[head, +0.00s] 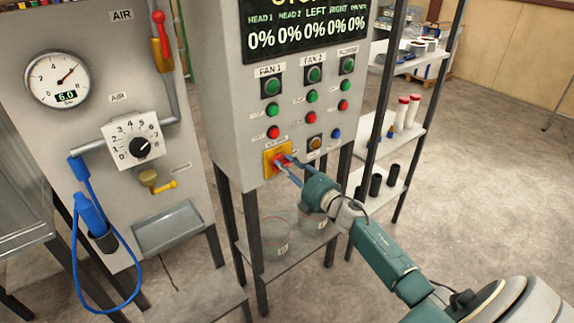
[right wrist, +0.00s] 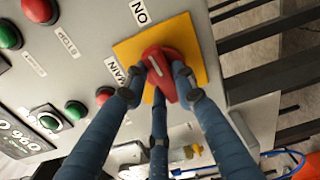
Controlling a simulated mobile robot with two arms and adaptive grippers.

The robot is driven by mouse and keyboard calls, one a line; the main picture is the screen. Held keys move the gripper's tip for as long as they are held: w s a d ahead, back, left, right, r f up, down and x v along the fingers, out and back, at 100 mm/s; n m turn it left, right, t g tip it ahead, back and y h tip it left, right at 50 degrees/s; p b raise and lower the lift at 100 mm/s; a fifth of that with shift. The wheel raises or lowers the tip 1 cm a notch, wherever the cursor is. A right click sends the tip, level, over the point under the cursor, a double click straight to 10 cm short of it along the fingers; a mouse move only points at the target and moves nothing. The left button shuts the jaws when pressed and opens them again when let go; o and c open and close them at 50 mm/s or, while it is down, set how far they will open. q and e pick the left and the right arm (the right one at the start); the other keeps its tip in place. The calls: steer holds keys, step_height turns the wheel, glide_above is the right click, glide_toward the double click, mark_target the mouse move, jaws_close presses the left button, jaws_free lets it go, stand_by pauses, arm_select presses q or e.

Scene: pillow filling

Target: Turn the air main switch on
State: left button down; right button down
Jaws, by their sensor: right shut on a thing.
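A red rotary switch (right wrist: 168,66) sits on a square yellow plate (right wrist: 198,35) low on the grey control cabinet. Labels beside the plate in the right wrist view read MAIN and ON. In the head view the red switch shows partly behind my fingers, and the yellow plate (head: 269,149) is at the cabinet's lower left. My right gripper (right wrist: 160,78) is shut on the red switch, its blue fingers around the knob. It also shows in the head view (head: 285,164), its arm coming from the lower right. My left gripper is out of view.
The cabinet (head: 225,100) carries green and red buttons and a display with several 0% readings. An air panel (head: 100,90) to its left has a gauge near 6.0, a dial, a red lever (head: 161,42) and a blue hose (head: 88,210). A shelf stands at right.

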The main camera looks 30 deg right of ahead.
steer(key=shift+d+m, duration=0.1)
steer(key=shift+m, duration=0.4)
steer(key=c, duration=1.4)
jaws_free()
steer(key=shift+s+f, duration=0.1)
steer(key=shift+s, duration=0.45)
steer(key=s, duration=0.7)
steer(key=s+d, duration=0.1)
steer(key=s, duration=0.3)
